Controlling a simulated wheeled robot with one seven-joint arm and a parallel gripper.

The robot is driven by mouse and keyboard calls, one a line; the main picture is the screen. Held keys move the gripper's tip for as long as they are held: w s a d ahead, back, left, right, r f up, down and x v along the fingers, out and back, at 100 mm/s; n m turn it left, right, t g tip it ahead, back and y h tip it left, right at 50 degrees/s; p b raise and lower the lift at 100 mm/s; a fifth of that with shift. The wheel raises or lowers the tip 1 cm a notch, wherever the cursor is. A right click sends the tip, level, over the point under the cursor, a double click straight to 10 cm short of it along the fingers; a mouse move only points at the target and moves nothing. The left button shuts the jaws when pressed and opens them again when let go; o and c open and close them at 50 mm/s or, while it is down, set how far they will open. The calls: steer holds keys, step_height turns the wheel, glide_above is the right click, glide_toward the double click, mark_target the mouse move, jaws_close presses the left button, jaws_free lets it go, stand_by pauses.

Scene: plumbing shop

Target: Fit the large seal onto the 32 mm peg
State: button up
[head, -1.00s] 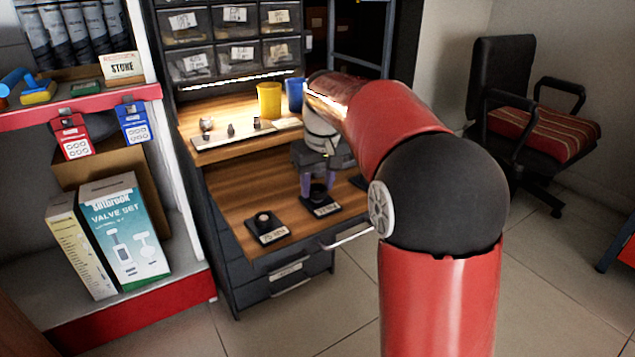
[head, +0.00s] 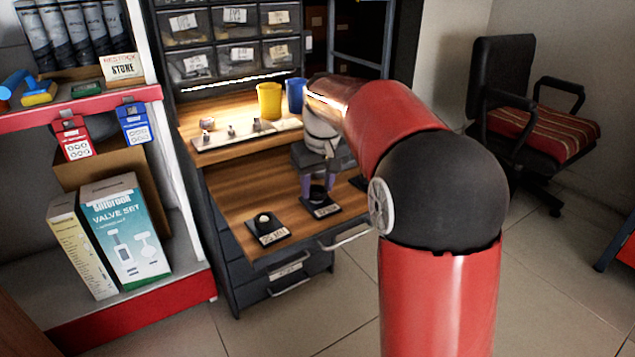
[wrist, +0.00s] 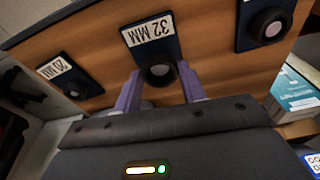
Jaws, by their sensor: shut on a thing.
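The 32 mm peg, with a pale round top (wrist: 160,70), stands on a black plate labelled "32 MM" (wrist: 148,31) in the wrist view. A dark ring, seemingly the large seal (wrist: 148,78), surrounds the pale top in that view, between the two purple fingers. My gripper (wrist: 161,78) is shut on this seal and points down over the plate. In the head view my gripper (head: 318,188) is low over the middle plate (head: 324,211). I cannot tell how far down the peg the seal sits.
Another peg plate (head: 268,230) stands left on the wooden drawer surface. A plate labelled "20 MM" (wrist: 63,73) shows in the wrist view. A pale tray (head: 235,138) with several small parts, a yellow cup (head: 269,100) and a blue cup (head: 295,95) stand behind.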

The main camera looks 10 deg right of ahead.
steer(key=shift+r, duration=0.25)
stand_by(0.4)
steer(key=shift+r+p, duration=0.55)
steer(key=shift+p, duration=0.3)
steer(key=shift+r+p, duration=0.25)
steer(key=shift+p, duration=0.15)
stand_by(0.7)
steer(key=shift+r+p, duration=0.5)
stand_by(0.6)
stand_by(0.5)
steer(key=o, duration=0.7)
steer(key=shift+c, duration=0.2)
